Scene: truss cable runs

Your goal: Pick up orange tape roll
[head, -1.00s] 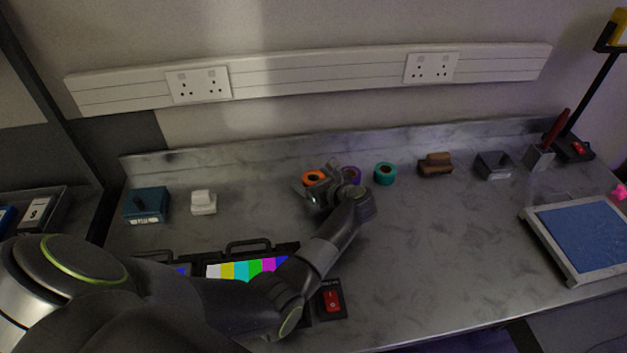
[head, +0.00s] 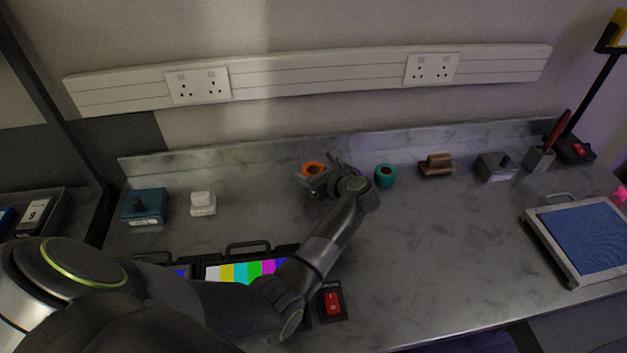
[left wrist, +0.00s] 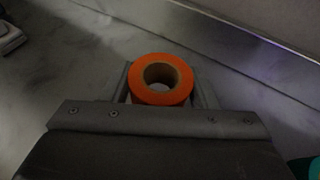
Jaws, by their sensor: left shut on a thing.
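The orange tape roll (head: 313,169) is near the back of the bench, left of the teal roll. In the left wrist view the orange tape roll (left wrist: 161,80) sits between the fingers, its hollow core facing the camera. My left gripper (head: 318,178) is shut on it; in the left wrist view the gripper (left wrist: 162,92) has a finger on either side of the roll. Whether the roll is clear of the bench is hard to tell. The purple roll is hidden behind my left gripper in the head view. My right gripper is not in view.
A teal tape roll (head: 385,175) stands close to the right of my left wrist. A brown brush-like block (head: 436,166) and a grey holder (head: 495,167) are farther right. A colour-bar screen (head: 246,270) lies under my forearm. The back ledge is just behind the roll.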

